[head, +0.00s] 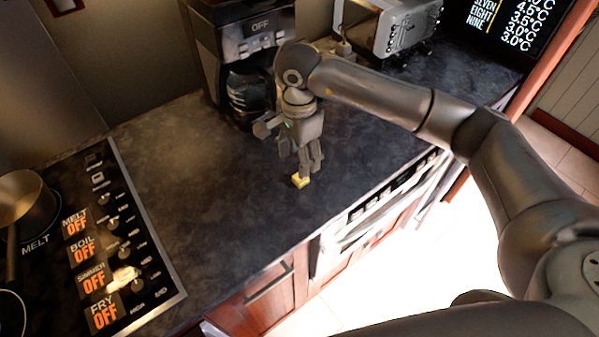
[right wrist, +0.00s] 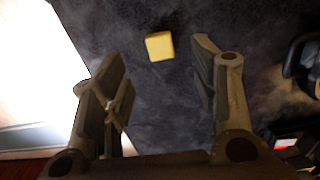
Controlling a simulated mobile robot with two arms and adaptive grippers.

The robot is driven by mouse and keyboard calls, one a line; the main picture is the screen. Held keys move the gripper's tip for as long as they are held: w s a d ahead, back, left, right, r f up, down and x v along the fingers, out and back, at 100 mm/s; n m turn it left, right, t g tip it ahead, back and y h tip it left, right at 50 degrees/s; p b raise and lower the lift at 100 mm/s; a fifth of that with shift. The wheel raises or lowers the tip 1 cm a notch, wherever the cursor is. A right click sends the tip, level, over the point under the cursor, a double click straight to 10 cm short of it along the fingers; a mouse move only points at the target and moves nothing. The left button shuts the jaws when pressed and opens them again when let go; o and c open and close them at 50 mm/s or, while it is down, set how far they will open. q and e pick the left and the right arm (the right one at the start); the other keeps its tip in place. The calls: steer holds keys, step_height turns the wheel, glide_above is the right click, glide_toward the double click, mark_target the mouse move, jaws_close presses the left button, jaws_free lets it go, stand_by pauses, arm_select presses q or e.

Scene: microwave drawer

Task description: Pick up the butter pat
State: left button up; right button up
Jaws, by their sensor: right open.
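The butter pat (head: 300,181) is a small yellow block lying on the dark countertop, near the middle of the head view. It also shows in the right wrist view (right wrist: 160,46), at the upper middle. My right gripper (head: 309,165) is just above and beside the butter pat in the head view, pointing down. In the right wrist view its two fingers (right wrist: 158,68) are spread wide, with the butter pat in line with the gap, around the fingertips' far end. Nothing is between the fingers' inner pads. My left gripper is not in view.
A coffee maker (head: 246,50) stands behind the gripper, and a toaster-like metal appliance (head: 400,27) is at the back right. A stove with knobs (head: 110,225) and a pan (head: 27,200) is at the left. The counter (head: 190,170) around the butter is clear.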

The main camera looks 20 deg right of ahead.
mark_target(298, 178)
steer(key=shift+s+f, duration=0.25)
steer(key=shift+f, duration=0.5)
steer(key=shift+w+f+p, duration=0.2)
steer(key=shift+f+p, duration=0.1)
steer(key=shift+p, duration=0.05)
step_height(298, 178, down, 4)
steer(key=shift+s+a+r+p, duration=0.1)
steer(key=shift+a+p, duration=0.05)
steer(key=shift+p, duration=1.1)
steer(key=shift+f, duration=0.6)
steer(key=c, duration=0.9)
